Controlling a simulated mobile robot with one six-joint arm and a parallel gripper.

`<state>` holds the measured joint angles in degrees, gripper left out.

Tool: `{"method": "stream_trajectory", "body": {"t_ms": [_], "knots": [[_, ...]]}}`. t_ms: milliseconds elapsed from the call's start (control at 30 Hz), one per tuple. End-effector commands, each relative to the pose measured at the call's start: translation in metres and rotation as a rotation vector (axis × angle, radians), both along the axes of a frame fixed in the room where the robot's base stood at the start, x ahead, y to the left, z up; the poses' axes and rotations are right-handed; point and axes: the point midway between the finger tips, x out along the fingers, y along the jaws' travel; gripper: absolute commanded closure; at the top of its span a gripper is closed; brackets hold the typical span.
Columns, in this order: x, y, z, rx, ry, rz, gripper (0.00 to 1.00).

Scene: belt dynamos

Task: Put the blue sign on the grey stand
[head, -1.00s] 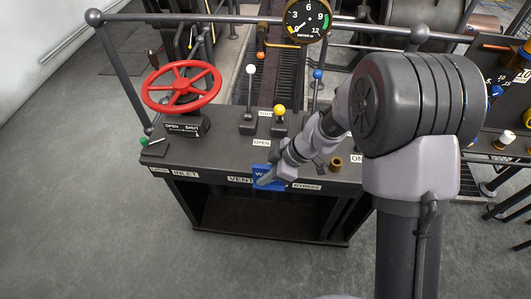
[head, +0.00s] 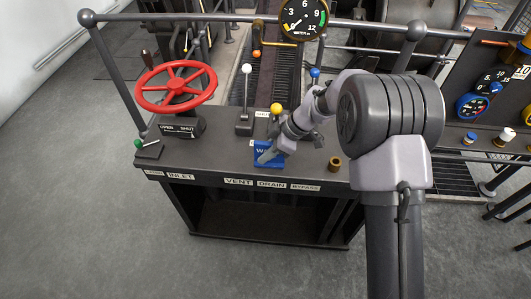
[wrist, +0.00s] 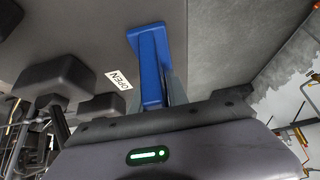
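I cannot pick out a separate grey stand with certainty.
The bench (head: 215,158) carries a red handwheel (head: 176,87), a white-knobbed lever (head: 246,70), a yellow-knobbed lever (head: 277,108) close behind the sign, and a small brass cup (head: 335,163) to the right. A green-knobbed lever (head: 138,143) is at the left end. Open floor lies in front.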

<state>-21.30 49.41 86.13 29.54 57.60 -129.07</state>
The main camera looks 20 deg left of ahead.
Motion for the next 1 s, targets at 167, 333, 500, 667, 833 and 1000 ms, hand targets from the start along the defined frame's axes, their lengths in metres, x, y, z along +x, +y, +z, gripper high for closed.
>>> {"method": "stream_trajectory", "body": {"t_ms": [167,333,500,667,833,1000], "knots": [[0.0,0.0,0.001,0.0,0.0,0.0,0.64],[0.0,0.0,0.001,0.0,0.0,0.0,0.64],[0.003,-0.01,0.025,0.0,-0.002,-0.001,0.64],[0.009,-0.036,0.067,0.002,-0.002,-0.002,0.64],[0.014,-0.055,0.096,0.001,-0.001,-0.001,0.64],[0.015,-0.063,0.105,0.0,-0.001,0.001,0.64]]}}
